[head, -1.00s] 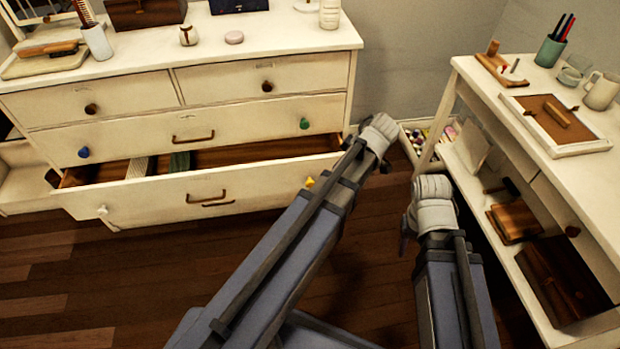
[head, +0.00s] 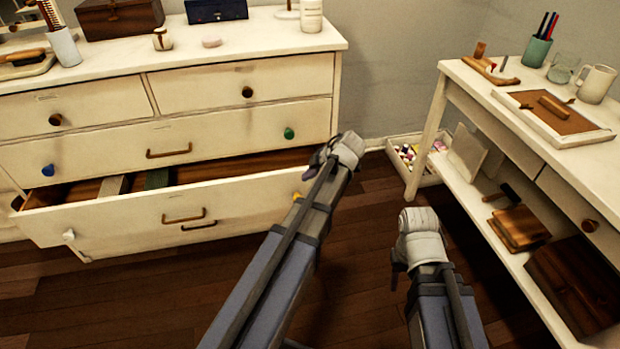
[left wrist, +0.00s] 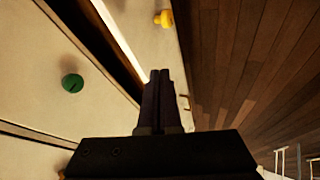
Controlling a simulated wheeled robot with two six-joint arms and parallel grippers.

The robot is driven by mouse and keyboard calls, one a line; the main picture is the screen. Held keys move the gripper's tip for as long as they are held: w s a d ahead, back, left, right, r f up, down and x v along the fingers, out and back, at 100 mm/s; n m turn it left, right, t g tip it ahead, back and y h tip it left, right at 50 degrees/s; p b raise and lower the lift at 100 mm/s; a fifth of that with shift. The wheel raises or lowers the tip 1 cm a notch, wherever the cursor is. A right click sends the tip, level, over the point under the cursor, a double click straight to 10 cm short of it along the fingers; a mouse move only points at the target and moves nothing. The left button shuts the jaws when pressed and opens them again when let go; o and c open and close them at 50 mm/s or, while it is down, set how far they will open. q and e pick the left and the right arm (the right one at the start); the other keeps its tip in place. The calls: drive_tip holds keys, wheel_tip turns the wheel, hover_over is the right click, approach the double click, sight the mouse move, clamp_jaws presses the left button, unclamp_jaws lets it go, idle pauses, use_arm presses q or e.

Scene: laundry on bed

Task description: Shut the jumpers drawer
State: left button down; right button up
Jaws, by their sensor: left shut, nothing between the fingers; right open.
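The open drawer (head: 130,228) is the low one in the cream chest, pulled out with its wooden inside showing. Its front has a white knob (head: 69,235) at left and a yellow knob at right, clearer in the left wrist view (left wrist: 164,18). I see no label naming it. My left gripper (head: 316,165) is by the drawer's right end; in the left wrist view its fingers (left wrist: 158,80) are together and empty, pointing along the drawer front. I cannot tell whether they touch it. My right gripper (head: 397,270) is open over the floor, away from the chest, its fingers mostly hidden.
The drawer above, with a blue knob and a green knob (head: 289,133), is shut, as are the two top drawers. A desk (head: 447,68) with a low shelf stands at right. A tray of small items (head: 393,143) is on the floor between. The floor before the chest is clear.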

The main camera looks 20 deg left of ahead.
sight(290, 177)
use_arm(q)
drive_tip(key=w+a+f+b, duration=0.2)
drive_tip(key=a+f, duration=0.1)
drive_tip(key=w+a+f+b, duration=0.1)
drive_tip(key=f, duration=0.1)
drive_tip(key=shift+w+a+b, duration=0.1)
drive_tip(key=shift+a+b, duration=0.3)
drive_tip(key=shift+w+a, duration=0.5)
drive_tip(key=shift+w, duration=0.1)
drive_tip(key=w+a, duration=0.5)
drive_tip(key=w, duration=0.2)
drive_tip(key=shift+d, duration=0.1)
